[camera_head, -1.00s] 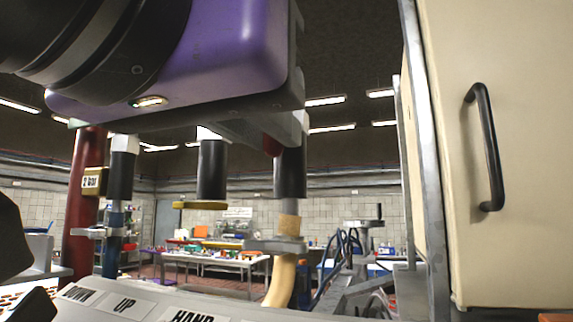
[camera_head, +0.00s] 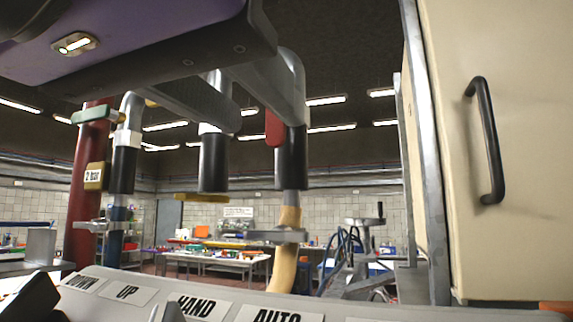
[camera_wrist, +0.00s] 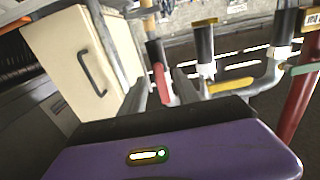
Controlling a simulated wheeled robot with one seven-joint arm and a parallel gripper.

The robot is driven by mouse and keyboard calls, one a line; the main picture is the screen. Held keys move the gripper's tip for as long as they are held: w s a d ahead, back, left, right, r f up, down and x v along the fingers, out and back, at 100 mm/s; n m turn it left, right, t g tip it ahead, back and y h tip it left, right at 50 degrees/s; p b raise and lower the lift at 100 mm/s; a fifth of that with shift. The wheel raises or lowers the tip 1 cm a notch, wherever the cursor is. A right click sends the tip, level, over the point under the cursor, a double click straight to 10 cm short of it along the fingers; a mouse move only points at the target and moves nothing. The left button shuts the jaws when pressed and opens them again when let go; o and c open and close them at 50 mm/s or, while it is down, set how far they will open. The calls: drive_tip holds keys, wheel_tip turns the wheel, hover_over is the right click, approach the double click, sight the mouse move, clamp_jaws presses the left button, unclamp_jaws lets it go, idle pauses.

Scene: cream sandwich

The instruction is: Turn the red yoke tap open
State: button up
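The red yoke tap handle (camera_head: 274,129) shows at the black-sleeved pipe right of centre in the head view. In the wrist view the red handle (camera_wrist: 160,82) lies between the two grey fingers. My gripper (camera_head: 262,112), with its purple body at upper left, reaches toward the handle. In the wrist view my gripper (camera_wrist: 160,92) has its fingers spread, with a gap on each side of the handle. I cannot tell whether either finger touches it. Part of the handle's upper end is hidden in the head view.
Other taps are close: a yellow handle (camera_head: 201,198) left of the red one and a green handle (camera_head: 95,115) at the red column (camera_head: 88,180). A cream cabinet (camera_head: 515,230) with a black handle stands at right. A labelled panel (camera_head: 175,298) lies below.

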drive_tip(key=b+v, duration=0.1)
drive_tip(key=v, duration=0.4)
idle(0.5)
